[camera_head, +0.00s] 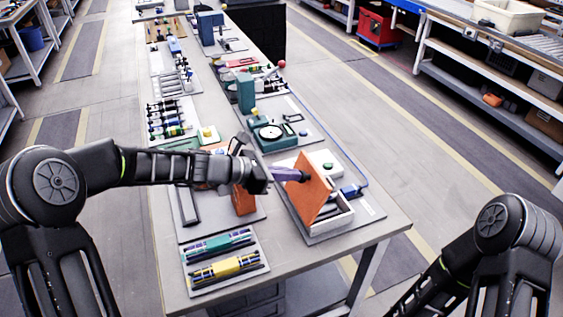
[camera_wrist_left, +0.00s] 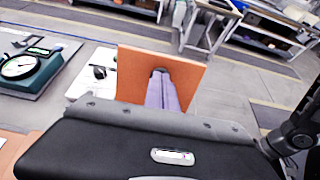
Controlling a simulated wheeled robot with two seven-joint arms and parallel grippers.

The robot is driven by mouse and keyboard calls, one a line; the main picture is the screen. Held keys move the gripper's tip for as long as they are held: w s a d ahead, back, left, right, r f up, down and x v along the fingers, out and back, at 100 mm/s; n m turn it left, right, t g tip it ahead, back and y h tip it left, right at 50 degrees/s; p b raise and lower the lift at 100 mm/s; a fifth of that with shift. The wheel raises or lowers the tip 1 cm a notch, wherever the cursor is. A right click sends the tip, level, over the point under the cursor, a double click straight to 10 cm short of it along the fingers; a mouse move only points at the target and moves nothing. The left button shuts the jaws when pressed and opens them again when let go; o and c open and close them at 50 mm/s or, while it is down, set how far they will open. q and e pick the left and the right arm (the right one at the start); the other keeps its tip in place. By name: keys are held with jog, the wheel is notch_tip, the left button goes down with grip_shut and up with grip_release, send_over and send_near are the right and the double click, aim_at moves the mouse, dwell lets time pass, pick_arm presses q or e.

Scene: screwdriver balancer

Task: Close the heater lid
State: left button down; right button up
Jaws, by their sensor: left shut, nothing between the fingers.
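The heater lid (camera_head: 311,192) is an orange-brown panel standing raised and tilted over the white heater box (camera_head: 336,217) at the right front of the table. The lid also shows in the left wrist view (camera_wrist_left: 186,78), straight ahead of the fingers. My left gripper (camera_head: 298,175) has purple fingers, shut and empty, with the tips at the upper part of the lid's left face. It shows in the left wrist view too (camera_wrist_left: 160,80). I cannot tell whether the tips touch the lid. My right gripper is out of view; only its arm shows at the lower right.
A green device with a round dial (camera_head: 270,133) stands behind the heater. A blue connector (camera_head: 351,191) lies right of the box. Green (camera_head: 220,243) and yellow (camera_head: 226,268) tools lie on a tray at the front left. The table's front right corner is bare.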

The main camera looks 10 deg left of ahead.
aim_at(314, 169)
pick_arm(q)
jog(key=w+d, duration=0.1)
jog(key=d, duration=0.1)
jog(key=w+d, duration=0.1)
jog(key=d, duration=0.1)
jog(key=w+d, duration=0.1)
jog(key=d, duration=0.1)
jog(key=shift+w+f, duration=0.15)
jog(key=shift+f, duration=0.15)
jog(key=f+b+x, duration=0.1)
jog(key=b+x, duration=0.2)
jog(key=x, duration=0.6)
jog(key=shift+a+f, duration=0.25)
jog(key=shift+f, duration=0.1)
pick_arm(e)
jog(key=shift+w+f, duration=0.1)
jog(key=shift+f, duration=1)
pick_arm(q)
jog(key=shift+r, duration=0.15)
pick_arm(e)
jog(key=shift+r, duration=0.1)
pick_arm(q)
notch_tip(314, 169, up, 14)
jog(key=p, duration=0.3)
jog(key=shift+d, duration=0.35)
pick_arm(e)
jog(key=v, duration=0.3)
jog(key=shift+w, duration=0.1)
